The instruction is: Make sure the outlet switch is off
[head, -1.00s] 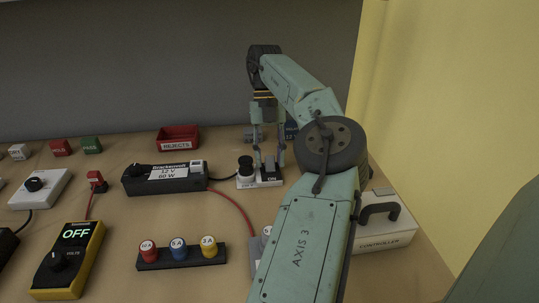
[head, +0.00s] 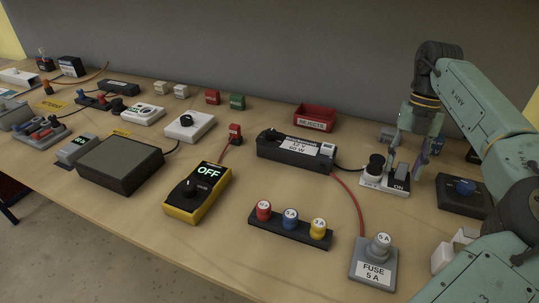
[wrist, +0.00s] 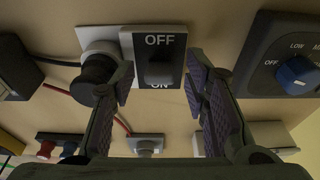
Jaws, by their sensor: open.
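The outlet (head: 372,184) is a pale plate with a round black plug (head: 375,165) on its left and a dark rocker switch (head: 401,177) on its right. In the wrist view the switch (wrist: 160,68) reads OFF at its top edge and ON at its lower edge. I cannot tell for certain which side is pressed in. My gripper (head: 406,166) is open and empty, pointing down at the switch. In the wrist view its fingers (wrist: 161,88) stand on either side of the switch, the left one overlapping the plug. Contact with the switch cannot be made out.
A power supply brick (head: 296,150) and a fuse holder (head: 372,269) are wired to the left and front. A control box with a blue knob (head: 465,187) stands close on the right. A red rejects bin (head: 315,117) is behind.

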